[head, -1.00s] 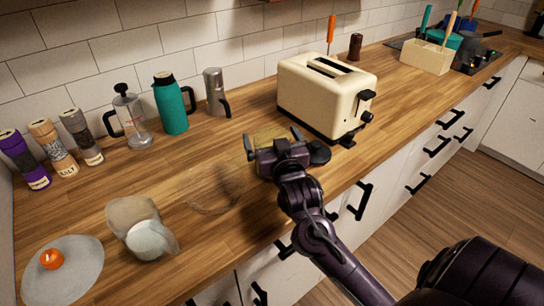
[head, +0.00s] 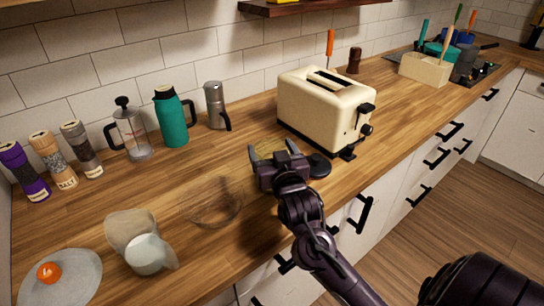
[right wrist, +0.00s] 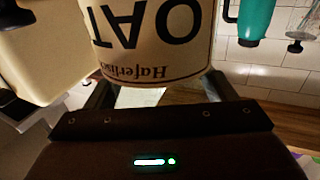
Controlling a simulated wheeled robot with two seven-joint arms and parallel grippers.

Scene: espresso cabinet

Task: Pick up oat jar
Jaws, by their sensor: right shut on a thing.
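The oat jar (right wrist: 150,42) is cream with dark "OAT" lettering, upside down in the right wrist view. It fills the space between the fingers of my right gripper (right wrist: 158,95), which is shut on it. In the head view, my right gripper (head: 271,148) is over the counter, in front of the toaster's left end. There the jar is mostly hidden behind the gripper, with only a tan patch (head: 266,146) between the fingers. I cannot tell whether the jar still touches the counter. My left gripper is not in view.
The cream toaster (head: 318,105) stands close behind and right. A glass bowl (head: 212,205) is left of the gripper, with a translucent jug (head: 130,228) beyond it. A teal flask (head: 171,120) and several spice jars line the wall. Counter (head: 95,205) between them is clear.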

